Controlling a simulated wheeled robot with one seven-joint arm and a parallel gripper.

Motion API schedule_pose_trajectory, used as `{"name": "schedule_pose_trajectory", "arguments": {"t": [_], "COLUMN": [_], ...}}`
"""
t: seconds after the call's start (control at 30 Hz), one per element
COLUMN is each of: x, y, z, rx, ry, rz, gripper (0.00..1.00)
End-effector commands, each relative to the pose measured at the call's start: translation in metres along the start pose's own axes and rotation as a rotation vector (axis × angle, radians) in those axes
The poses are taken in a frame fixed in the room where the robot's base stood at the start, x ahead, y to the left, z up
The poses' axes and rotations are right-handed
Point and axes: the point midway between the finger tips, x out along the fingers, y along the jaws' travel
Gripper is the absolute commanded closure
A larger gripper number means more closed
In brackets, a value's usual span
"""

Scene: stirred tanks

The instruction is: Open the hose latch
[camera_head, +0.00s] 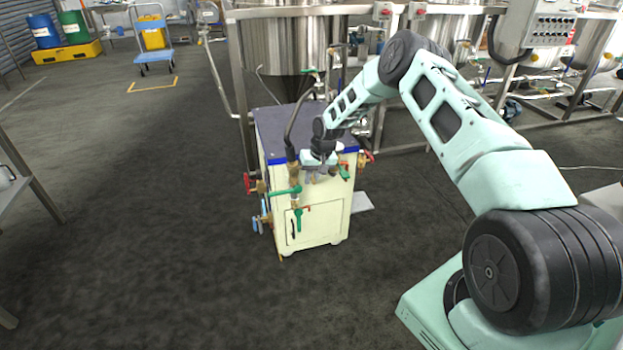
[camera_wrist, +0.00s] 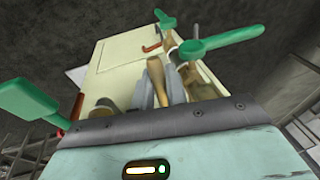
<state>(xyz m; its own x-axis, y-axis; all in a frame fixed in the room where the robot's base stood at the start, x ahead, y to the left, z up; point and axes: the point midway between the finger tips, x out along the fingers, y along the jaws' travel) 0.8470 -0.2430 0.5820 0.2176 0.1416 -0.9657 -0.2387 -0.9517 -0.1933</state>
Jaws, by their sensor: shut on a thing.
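My gripper (camera_head: 320,178) is at the upper front of a cream cabinet (camera_head: 318,222) with a dark top. In the wrist view its two grey fingers (camera_wrist: 158,90) are closed around a narrow brass-coloured piece (camera_wrist: 156,72), which looks like the hose latch. A dark hose (camera_head: 291,125) comes down to a brass fitting (camera_head: 293,172) just left of my gripper. The latch itself cannot be made out in the head view, where my gripper covers that area.
Green valve handles (camera_head: 285,190) stick out close to my gripper; one shows large in the wrist view (camera_wrist: 222,39). A red handle (camera_head: 247,183) is on the cabinet's left side. Steel tanks (camera_head: 287,40) stand behind. The floor at left (camera_head: 130,220) is clear.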

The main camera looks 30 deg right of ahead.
Motion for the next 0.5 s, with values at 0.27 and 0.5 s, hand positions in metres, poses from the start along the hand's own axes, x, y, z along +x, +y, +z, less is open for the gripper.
{"name": "schedule_pose_trajectory", "arguments": {"t": [0.27, 0.5], "x": [-0.0057, -0.0085], "y": [-0.0019, -0.0019], "z": [-0.0025, -0.0024], "rx": [0.026, 0.035], "ry": [-0.128, -0.175], "rz": [0.0, 0.001], "gripper": [1.0, 1.0]}}
